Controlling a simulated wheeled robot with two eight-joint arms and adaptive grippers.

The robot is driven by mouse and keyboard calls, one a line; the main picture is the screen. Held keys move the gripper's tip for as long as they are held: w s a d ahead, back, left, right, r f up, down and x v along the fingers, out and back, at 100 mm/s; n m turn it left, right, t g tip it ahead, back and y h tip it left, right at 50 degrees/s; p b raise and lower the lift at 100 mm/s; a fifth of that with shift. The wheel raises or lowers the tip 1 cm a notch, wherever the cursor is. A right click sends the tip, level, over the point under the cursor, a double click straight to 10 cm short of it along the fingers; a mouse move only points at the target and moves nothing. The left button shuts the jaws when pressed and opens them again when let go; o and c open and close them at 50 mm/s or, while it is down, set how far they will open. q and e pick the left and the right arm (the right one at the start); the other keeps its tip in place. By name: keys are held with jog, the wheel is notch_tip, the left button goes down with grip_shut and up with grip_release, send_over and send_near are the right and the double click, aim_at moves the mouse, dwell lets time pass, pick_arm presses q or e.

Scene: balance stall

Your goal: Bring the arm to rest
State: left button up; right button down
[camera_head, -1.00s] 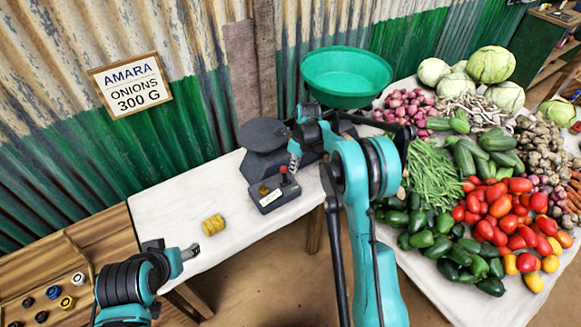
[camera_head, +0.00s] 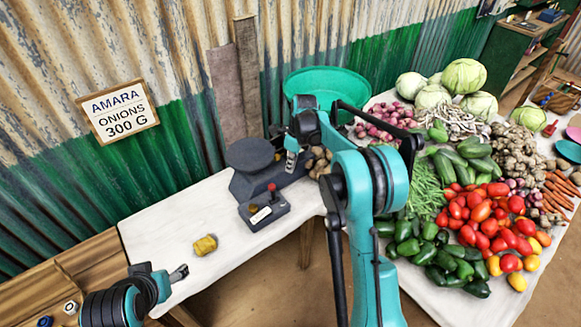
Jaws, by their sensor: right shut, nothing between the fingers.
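My right arm comes up from the bottom middle, and its gripper (camera_head: 291,164) points down just right of the dark scale (camera_head: 252,154). Its fingers look closed and hold nothing. The arm's own links hide part of the area behind. My left gripper (camera_head: 179,273) is at the lower left, beside the white-covered table (camera_head: 170,222). It is small and seen from the side, so its jaw state is unclear.
A grey box with a red knob (camera_head: 264,209) stands before the scale. A yellow lump (camera_head: 205,245) lies on the table. Brown produce (camera_head: 319,160) and a green basin (camera_head: 338,82) are behind my right arm. Vegetables such as tomatoes (camera_head: 492,222) crowd the right table.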

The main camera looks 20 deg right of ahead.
jog(key=s+a+r+n+t+h+b, duration=0.1)
jog(key=s+r+n+t, duration=0.1)
jog(key=s+r+n, duration=0.5)
jog(key=s+a+r+n+t+b, duration=0.1)
jog(key=s+a+r+n, duration=0.1)
jog(key=s+r+n, duration=0.45)
jog(key=s+f+n+t, duration=0.1)
jog(key=s+f+n, duration=0.1)
jog(key=s+n, duration=0.2)
jog(key=s+f+n+t, duration=0.1)
jog(key=s+f+n, duration=0.2)
jog(key=s, duration=0.5)
jog(key=s+f+n+t+b, duration=0.1)
jog(key=s+f+n, duration=0.1)
jog(key=s+n, duration=0.4)
jog(key=shift+s+a+f+h, duration=0.2)
jog(key=shift+s+f+h, duration=0.15)
jog(key=shift+s, duration=0.25)
